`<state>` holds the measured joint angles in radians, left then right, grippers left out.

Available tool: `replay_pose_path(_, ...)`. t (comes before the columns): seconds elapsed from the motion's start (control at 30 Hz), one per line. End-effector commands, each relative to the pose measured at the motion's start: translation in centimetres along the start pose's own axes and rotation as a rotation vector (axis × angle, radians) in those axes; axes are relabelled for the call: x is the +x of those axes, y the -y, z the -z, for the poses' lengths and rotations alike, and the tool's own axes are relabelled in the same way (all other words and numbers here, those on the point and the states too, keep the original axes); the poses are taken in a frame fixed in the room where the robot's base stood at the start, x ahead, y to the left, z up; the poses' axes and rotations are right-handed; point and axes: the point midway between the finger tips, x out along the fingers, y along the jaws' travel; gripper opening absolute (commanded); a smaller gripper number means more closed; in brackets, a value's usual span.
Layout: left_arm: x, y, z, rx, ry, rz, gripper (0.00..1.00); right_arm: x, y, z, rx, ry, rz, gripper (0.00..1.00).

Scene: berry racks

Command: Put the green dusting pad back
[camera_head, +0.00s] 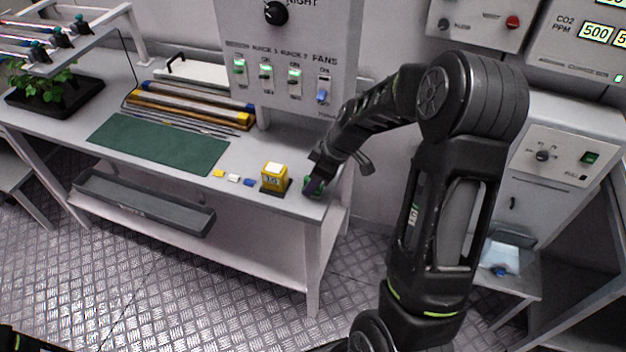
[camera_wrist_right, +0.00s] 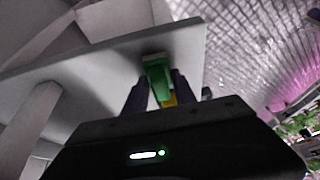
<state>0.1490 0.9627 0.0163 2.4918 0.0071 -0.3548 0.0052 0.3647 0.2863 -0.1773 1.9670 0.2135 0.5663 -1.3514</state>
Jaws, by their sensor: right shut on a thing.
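My right gripper (camera_head: 314,186) is at the right end of the white bench, just right of the yellow box. In the right wrist view my right gripper (camera_wrist_right: 157,92) has its two dark fingers closed on the green dusting pad (camera_wrist_right: 157,80). The pad's far end is at or close to the bench surface; I cannot tell if it touches. In the head view only a small green bit of the pad (camera_head: 306,182) shows beside the fingers. My left gripper is not in view.
A yellow box (camera_head: 274,178) on a dark base stands close left of my right gripper. Small yellow, white and blue pieces (camera_head: 234,178) and a green mat (camera_head: 160,143) lie further left. A switch panel (camera_head: 285,55) rises behind the bench. A potted plant (camera_head: 45,85) is far left.

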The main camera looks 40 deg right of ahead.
Motion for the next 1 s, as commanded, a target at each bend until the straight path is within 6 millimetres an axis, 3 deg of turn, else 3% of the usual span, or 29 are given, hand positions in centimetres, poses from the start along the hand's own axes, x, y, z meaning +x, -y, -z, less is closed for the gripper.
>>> replay_pose_path(0.23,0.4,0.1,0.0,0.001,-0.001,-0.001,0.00,0.3,0.0,-0.1,0.000,-0.001,0.000,0.00)
replay_pose_path(0.27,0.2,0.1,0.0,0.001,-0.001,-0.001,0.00,0.1,0.0,0.0,0.000,0.000,0.000,0.35)
replay_pose_path(0.5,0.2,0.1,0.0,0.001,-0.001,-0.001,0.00,0.1,0.0,0.0,0.000,0.000,0.000,0.54)
replay_pose_path(0.87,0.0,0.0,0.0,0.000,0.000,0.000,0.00,-0.3,-0.1,0.1,0.000,-0.001,-0.001,0.54)
replay_pose_path(1.0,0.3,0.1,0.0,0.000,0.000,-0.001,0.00,-1.7,-0.1,0.1,-0.001,-0.003,-0.003,0.54)
